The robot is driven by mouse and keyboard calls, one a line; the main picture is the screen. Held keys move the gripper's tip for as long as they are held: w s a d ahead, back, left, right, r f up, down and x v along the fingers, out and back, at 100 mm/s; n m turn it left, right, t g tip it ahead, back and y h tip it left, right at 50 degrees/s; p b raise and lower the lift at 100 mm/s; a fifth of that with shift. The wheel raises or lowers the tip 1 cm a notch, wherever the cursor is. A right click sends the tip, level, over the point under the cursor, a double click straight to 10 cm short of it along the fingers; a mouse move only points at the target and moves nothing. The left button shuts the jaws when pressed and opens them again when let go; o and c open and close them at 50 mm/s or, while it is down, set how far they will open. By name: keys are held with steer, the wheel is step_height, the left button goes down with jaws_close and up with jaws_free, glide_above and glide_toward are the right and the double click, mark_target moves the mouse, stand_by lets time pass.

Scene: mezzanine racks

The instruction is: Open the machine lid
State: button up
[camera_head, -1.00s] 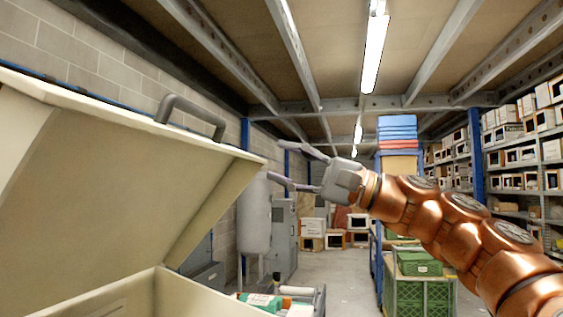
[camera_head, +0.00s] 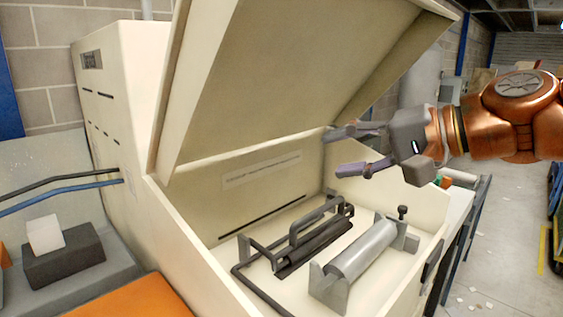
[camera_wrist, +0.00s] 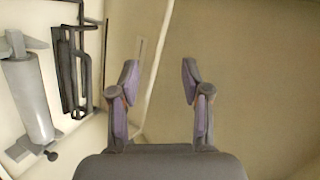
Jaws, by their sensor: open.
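The cream machine (camera_head: 127,110) stands in front of me. Its lid (camera_head: 290,75) is raised and tilted up, and its inside face shows. In the open body I see a grey roller (camera_head: 362,252) and a dark bar frame (camera_head: 318,235). My gripper (camera_head: 345,150) is open and empty at the right, under the raised lid's edge and above the machine's right wall. In the wrist view my gripper (camera_wrist: 158,80) has its fingers apart with nothing between them. The lid's inner face (camera_wrist: 245,70) fills the right behind them; the roller (camera_wrist: 30,95) shows at the left.
At the left, a grey surface holds a dark block (camera_head: 64,257) with a white cube (camera_head: 45,234) on it. An orange panel (camera_head: 140,298) lies at the bottom left. A block wall (camera_head: 60,30) stands behind. Floor (camera_head: 500,250) with small scraps is open at the right.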

steer(key=s+a+f+n+g+h, duration=0.1)
steer(key=s+f+g+h, duration=0.3)
steer(key=f, duration=0.8)
steer(key=s+a+f+n+g+h, duration=0.15)
steer(key=s+f, duration=0.35)
steer(key=f, duration=0.6)
steer(key=s+d+f+n+g+h, duration=0.1)
steer(key=s+d+f+g+h, duration=0.3)
steer(key=s+d+f, duration=0.7)
steer(key=s+f+h, duration=0.2)
steer(key=s+f, duration=0.1)
steer(key=shift+d+n, duration=0.15)
steer(key=shift+n, duration=0.2)
steer(key=shift+s+f, duration=0.1)
steer(key=shift+c, duration=0.5)
steer(key=shift+a, duration=0.2)
